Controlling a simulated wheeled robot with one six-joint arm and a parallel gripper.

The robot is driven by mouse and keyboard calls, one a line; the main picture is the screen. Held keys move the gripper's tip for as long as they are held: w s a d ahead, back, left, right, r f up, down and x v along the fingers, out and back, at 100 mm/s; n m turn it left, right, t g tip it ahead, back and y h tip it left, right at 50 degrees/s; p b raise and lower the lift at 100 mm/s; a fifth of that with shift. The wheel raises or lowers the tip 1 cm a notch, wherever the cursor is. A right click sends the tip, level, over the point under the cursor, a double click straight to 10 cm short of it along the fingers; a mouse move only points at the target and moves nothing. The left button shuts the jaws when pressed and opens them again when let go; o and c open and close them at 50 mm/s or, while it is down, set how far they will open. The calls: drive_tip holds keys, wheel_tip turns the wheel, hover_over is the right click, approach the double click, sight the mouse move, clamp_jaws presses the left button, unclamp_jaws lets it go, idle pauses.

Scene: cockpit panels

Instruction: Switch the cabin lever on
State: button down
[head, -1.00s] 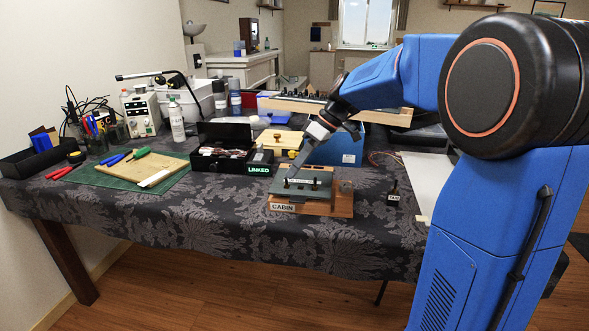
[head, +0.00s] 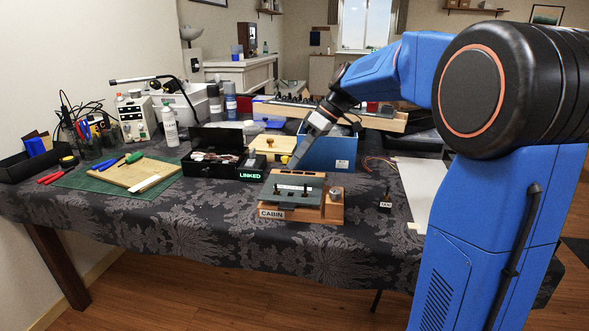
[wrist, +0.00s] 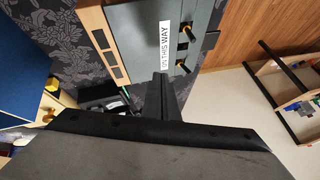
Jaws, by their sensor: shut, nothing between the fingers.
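The cabin unit is a wooden base (head: 332,213) with a CABIN label on its front and a grey-green panel (head: 292,198) on top. In the wrist view the panel (wrist: 143,22) carries a white strip reading "ON THIS WAY" (wrist: 163,45). Two dark pegs stand near it, an upper one (wrist: 187,32) and a lower one (wrist: 182,67); I cannot tell which is the lever or its setting. My gripper (head: 294,168) is shut and empty at the panel's back edge. It also shows in the wrist view (wrist: 162,80), beside the panel; contact cannot be told.
A black box with a green LINKED display (head: 250,175) stands behind left. A blue bin (head: 340,153) is close behind the unit. A small tagged post (head: 386,201) stands to the right. The patterned cloth (head: 200,225) in front and to the left is clear.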

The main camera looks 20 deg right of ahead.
drive_tip(key=s+v, duration=0.1)
drive_tip(key=v, duration=0.6)
drive_tip(key=shift+r, duration=0.25)
drive_tip(key=shift+s, duration=0.1)
